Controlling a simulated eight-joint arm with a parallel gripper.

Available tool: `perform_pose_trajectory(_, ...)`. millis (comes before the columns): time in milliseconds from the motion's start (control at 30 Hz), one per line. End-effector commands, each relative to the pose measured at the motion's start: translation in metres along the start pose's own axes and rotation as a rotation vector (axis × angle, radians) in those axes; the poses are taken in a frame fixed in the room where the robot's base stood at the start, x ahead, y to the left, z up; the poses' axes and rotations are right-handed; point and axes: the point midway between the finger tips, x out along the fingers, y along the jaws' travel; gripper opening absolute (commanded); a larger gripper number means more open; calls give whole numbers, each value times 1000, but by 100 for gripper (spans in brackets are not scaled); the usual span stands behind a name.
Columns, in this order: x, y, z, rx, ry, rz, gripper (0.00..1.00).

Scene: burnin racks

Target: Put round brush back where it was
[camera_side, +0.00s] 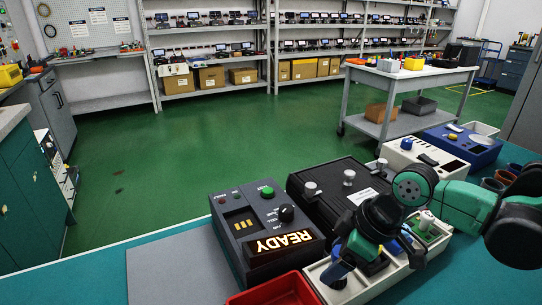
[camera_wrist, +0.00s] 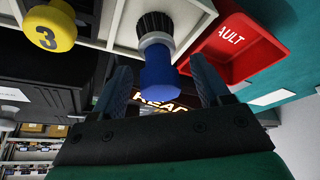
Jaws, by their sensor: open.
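A blue cylinder with a white collar and a ribbed black end (camera_wrist: 158,68) shows in the wrist view, likely the round brush. It is at the edge of a white compartment tray (camera_wrist: 122,32). My gripper (camera_wrist: 161,76) is open, with one finger on each side of the blue part; I see no clear contact. In the side view my gripper (camera_side: 362,258) is low over the white tray (camera_side: 378,287) at the front. My wrist hides much of the tray there, and the brush cannot be made out surely.
A red bin (camera_side: 277,291) stands left of the tray. A dark box with a lit READY sign (camera_side: 285,246) and a black case (camera_side: 335,187) stand behind it. A yellow knob marked 3 (camera_wrist: 50,28) is near my gripper. A grey mat (camera_side: 178,272) at left is clear.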

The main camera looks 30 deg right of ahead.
Motion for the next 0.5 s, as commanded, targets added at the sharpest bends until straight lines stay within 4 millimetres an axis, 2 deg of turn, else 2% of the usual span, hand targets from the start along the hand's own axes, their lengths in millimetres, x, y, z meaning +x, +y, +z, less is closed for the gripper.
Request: perform_pose_trajectory(500, -59, 0, 1, 2, 0, 0, 70)
